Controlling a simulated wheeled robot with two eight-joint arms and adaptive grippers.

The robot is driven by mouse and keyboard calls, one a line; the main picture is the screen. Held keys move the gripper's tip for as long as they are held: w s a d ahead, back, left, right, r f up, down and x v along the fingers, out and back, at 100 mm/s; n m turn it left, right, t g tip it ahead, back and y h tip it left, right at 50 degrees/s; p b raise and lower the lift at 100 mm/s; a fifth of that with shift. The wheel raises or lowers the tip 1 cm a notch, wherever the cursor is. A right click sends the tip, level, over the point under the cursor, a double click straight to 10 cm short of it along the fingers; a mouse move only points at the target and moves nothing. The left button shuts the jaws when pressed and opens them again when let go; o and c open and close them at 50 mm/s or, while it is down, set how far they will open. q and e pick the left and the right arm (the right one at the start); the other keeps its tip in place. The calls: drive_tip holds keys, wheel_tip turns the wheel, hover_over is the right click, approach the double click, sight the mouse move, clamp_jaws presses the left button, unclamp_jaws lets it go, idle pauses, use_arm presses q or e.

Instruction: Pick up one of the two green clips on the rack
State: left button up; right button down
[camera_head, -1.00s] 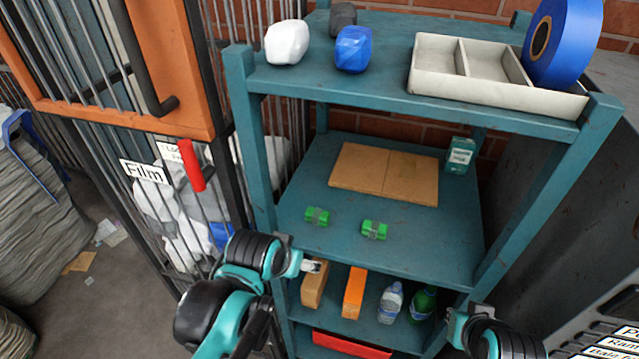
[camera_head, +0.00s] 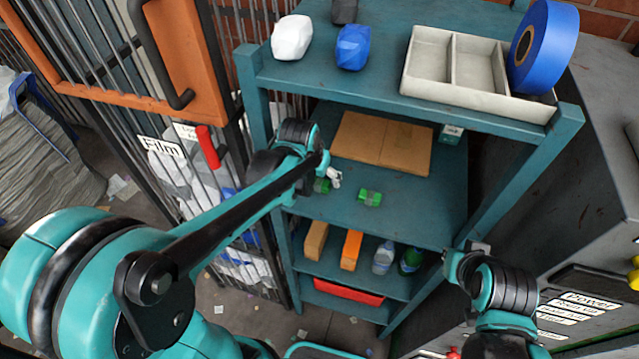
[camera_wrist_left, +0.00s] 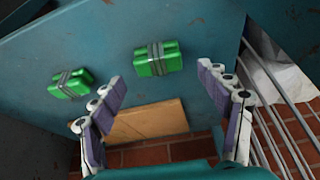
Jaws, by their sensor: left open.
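Two green clips with grey bands lie on the rack's middle shelf. The left clip (camera_head: 321,186) is partly hidden by my left gripper (camera_head: 333,178) in the head view; the right clip (camera_head: 370,197) is in plain sight. In the left wrist view the same left clip (camera_wrist_left: 157,59) sits ahead of the open, empty fingers (camera_wrist_left: 162,80), roughly between their lines and apart from them. The other clip (camera_wrist_left: 70,84) lies outside the fingers, to the left. My right gripper (camera_head: 462,258) is by the rack's right front post; its fingers are not clear.
Cardboard (camera_head: 383,143) lies flat behind the clips. The top shelf (camera_head: 390,92) is close above. The rack's left post (camera_head: 257,112) and the barred cage (camera_head: 205,165) stand near my left arm. Boxes and bottles fill the lower shelf.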

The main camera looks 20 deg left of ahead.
sight(322, 184)
use_arm(q)
drive_tip(key=shift+x, duration=1.8)
drive_tip(key=c, duration=1.1)
drive_tip(key=shift+r, duration=0.2)
